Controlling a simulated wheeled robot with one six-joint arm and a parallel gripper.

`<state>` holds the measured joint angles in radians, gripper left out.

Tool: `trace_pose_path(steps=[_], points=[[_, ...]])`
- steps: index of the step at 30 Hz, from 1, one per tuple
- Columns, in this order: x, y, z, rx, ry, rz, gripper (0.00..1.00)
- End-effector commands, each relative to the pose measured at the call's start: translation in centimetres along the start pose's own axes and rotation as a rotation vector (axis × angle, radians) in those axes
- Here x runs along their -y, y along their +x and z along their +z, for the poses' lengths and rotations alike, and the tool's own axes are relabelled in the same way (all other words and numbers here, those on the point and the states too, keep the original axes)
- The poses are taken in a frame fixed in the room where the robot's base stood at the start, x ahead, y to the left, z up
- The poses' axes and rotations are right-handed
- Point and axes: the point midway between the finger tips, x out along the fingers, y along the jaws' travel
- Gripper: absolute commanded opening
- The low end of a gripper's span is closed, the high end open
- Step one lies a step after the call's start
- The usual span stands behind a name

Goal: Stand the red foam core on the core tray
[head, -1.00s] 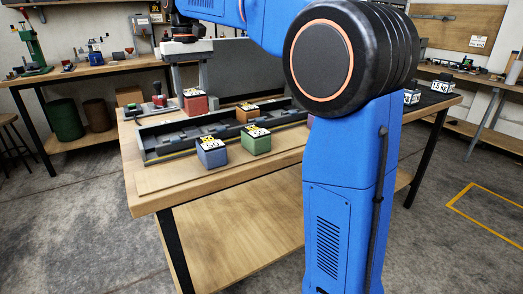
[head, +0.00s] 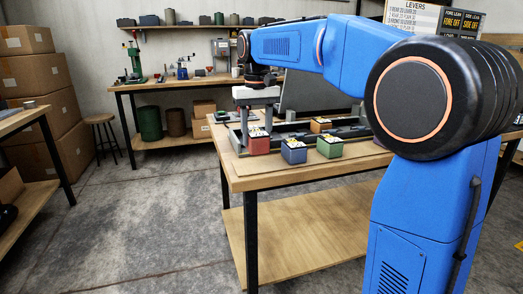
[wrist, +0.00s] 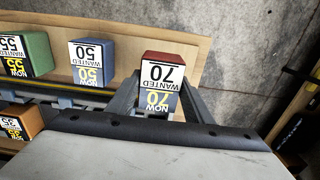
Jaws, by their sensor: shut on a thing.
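The red foam core (head: 258,144) is a block with a black and white label, upright near the table's left end. My gripper (head: 257,106) is shut on it from above. In the wrist view the red core (wrist: 163,59) sits between the two grey fingers (wrist: 160,101), its label reading "70 WANTED" and "NOW 70". Beneath and beside it is a pale wooden board (wrist: 119,66), possibly the core tray. I cannot tell whether the core touches it. A blue core (head: 294,152) and a green core (head: 329,147) stand on the board to the right.
A long dark grey fixture (head: 351,132) lies behind the cores, with an orange core (head: 320,125) at it. The wooden workbench (head: 264,182) ends just left of the red core, with floor beyond. Boxes (head: 41,93) and a stool (head: 102,137) stand at left.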

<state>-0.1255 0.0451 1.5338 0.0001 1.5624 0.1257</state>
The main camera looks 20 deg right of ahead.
Motion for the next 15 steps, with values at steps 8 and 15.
trace_pose_path(steps=[8,15], points=[[0.0,1.9,0.0,0.001,0.0,0.0,0.23],[0.0,4.8,0.0,0.0,0.0,0.0,0.23]])
